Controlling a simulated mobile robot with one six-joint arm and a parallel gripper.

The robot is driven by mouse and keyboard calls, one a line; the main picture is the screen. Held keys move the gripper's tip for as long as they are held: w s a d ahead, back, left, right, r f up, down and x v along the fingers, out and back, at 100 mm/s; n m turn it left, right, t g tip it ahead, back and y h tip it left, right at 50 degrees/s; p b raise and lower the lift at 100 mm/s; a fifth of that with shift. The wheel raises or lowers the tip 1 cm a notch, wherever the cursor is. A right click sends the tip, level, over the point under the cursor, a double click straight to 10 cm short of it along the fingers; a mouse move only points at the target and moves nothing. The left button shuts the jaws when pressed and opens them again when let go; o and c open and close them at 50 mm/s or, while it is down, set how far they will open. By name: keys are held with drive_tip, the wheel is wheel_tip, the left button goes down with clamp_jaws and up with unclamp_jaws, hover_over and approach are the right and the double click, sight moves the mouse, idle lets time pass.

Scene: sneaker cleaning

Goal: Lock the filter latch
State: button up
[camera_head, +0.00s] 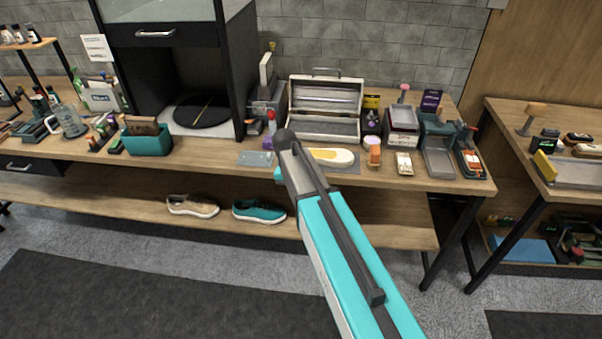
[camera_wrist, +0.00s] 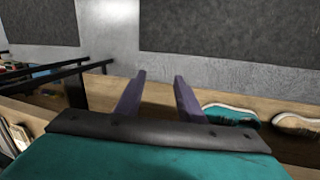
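I cannot make out a filter latch in either view. The black cabinet (camera_head: 228,70) with a drawer above and a dark round turntable (camera_head: 203,110) inside stands at the back left of the bench. A cream metal case (camera_head: 325,100) with its lid raised stands right of it. My gripper shows in the wrist view (camera_wrist: 160,77), with its two purple-grey fingers apart and nothing between them. It points down toward the floor and lower shelf. In the head view my arm reaches up to the bench's front edge and hides the gripper's fingers.
A teal box (camera_head: 147,145), a yellow-and-white sole (camera_head: 331,156), a beige device (camera_head: 403,125) and small tools crowd the bench. A second bench (camera_head: 559,188) stands right. The floor in front is clear.

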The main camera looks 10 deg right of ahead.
drive_tip(key=s+f+n+g+y, duration=0.1)
drive_tip(key=s+f, duration=0.9)
drive_tip(key=s, duration=0.3)
drive_tip(key=s+d+f+n+g+b, duration=0.1)
drive_tip(key=s+f+n, duration=0.1)
drive_tip(key=s+f, duration=0.8)
drive_tip(key=s+f+n+g+y, duration=0.1)
drive_tip(key=s+f+n+g, duration=0.1)
drive_tip(key=s+f, duration=0.9)
drive_tip(key=s, duration=0.6)
drive_tip(key=shift+s+d+y, duration=0.15)
drive_tip(key=shift+d+y, duration=0.15)
drive_tip(key=shift+d, duration=0.05)
drive_tip(key=shift+c, duration=0.6)
drive_tip(key=shift+a, duration=0.15)
